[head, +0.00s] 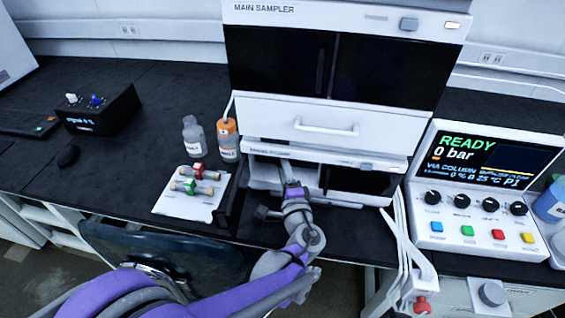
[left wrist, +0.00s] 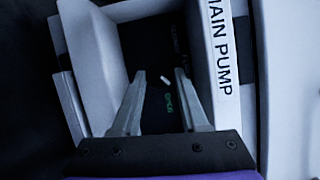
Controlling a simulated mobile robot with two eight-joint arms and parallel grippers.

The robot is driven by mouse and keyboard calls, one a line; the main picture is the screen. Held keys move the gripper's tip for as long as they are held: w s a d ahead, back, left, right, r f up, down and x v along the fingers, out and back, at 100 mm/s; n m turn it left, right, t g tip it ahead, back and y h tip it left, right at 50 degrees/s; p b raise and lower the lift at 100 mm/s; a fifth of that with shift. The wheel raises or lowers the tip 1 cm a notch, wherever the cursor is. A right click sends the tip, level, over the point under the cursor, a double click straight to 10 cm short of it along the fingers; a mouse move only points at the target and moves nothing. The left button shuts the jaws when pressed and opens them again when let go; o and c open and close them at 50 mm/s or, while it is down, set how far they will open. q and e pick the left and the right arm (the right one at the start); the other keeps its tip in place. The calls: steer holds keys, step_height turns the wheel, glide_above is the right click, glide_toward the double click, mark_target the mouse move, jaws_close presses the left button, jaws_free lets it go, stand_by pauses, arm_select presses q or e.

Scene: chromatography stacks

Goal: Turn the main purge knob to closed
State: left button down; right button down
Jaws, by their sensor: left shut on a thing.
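The main pump, labelled MAIN PUMP (left wrist: 222,50) in the left wrist view, has a dark recess behind its pale front. In the recess is the dark purge knob (left wrist: 165,82) with a short white pointer mark, its outline hard to make out. Green lettering shows below it, and fainter lettering at upper right. My left gripper (left wrist: 160,74) reaches in with its fingers on either side of the knob, shut on it. In the head view the left gripper (head: 289,180) is at the opening under the white drawer, and the knob is hidden. My right gripper is not in view.
The main sampler (head: 270,8) stands above the drawer. Left are two bottles (head: 193,138) and a white tray (head: 190,210) with small columns. A control console (head: 480,245) reads READY, 0 bar, at right. White tubing (head: 404,240) hangs beside it.

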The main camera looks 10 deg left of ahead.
arm_select(q)
steer(key=n+p, duration=0.2)
steer(key=n+g+h+p, duration=0.1)
steer(key=n, duration=0.2)
steer(key=shift+r+g+p, duration=0.3)
steer(key=shift+r+p, duration=0.05)
steer(key=shift+r, duration=0.05)
steer(key=shift+a+n+g+h+p, duration=0.15)
steer(key=shift+n+g+h+p, duration=0.6)
steer(key=shift+n+p, duration=0.75)
steer(key=shift+n+h, duration=0.3)
steer(key=shift+h, duration=0.05)
steer(key=c, duration=0.7)
jaws_free()
steer(key=v, duration=1.1)
steer(key=shift+f+p, duration=0.15)
steer(key=shift+p, duration=0.15)
